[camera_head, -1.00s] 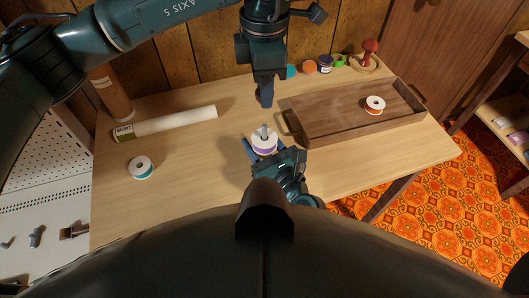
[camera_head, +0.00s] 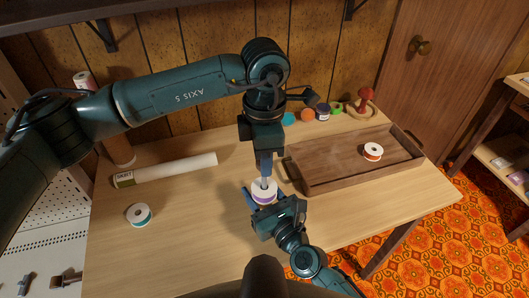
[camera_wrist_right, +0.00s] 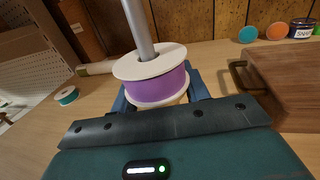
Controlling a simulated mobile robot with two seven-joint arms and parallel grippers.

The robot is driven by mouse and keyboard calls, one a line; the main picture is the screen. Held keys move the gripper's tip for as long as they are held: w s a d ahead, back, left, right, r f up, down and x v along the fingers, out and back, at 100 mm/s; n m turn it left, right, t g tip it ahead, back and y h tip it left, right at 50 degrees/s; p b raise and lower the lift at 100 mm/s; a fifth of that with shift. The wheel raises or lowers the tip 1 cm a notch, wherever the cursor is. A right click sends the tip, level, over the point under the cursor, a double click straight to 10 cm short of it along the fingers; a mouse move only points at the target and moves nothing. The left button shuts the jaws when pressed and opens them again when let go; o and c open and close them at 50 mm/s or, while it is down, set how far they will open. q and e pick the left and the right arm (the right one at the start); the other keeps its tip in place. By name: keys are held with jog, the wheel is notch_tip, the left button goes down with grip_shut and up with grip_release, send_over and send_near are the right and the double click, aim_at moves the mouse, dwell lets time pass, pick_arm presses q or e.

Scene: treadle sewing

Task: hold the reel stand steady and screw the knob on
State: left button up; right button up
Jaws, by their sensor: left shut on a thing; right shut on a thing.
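The reel stand's grey post (camera_wrist_right: 138,28) rises upright through a purple reel with white flanges (camera_wrist_right: 152,84). In the head view the purple reel (camera_head: 264,194) sits at the table's middle. My right gripper (camera_head: 262,200) has its blue fingers around the stand's base (camera_wrist_right: 178,101), below the reel, and is shut on it. My left gripper (camera_head: 264,172) points down from above, its fingertips at the top of the post. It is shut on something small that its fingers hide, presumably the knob. Whether the knob touches the post's thread cannot be seen.
A white roll (camera_head: 170,170) and a teal reel (camera_head: 139,214) lie at left. Several small pots and a red pincushion (camera_head: 366,96) line the back edge. The front table is clear.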

pick_arm(q)
jog(key=shift+f, duration=0.9)
jog(key=shift+f, duration=0.55)
dwell(0.4)
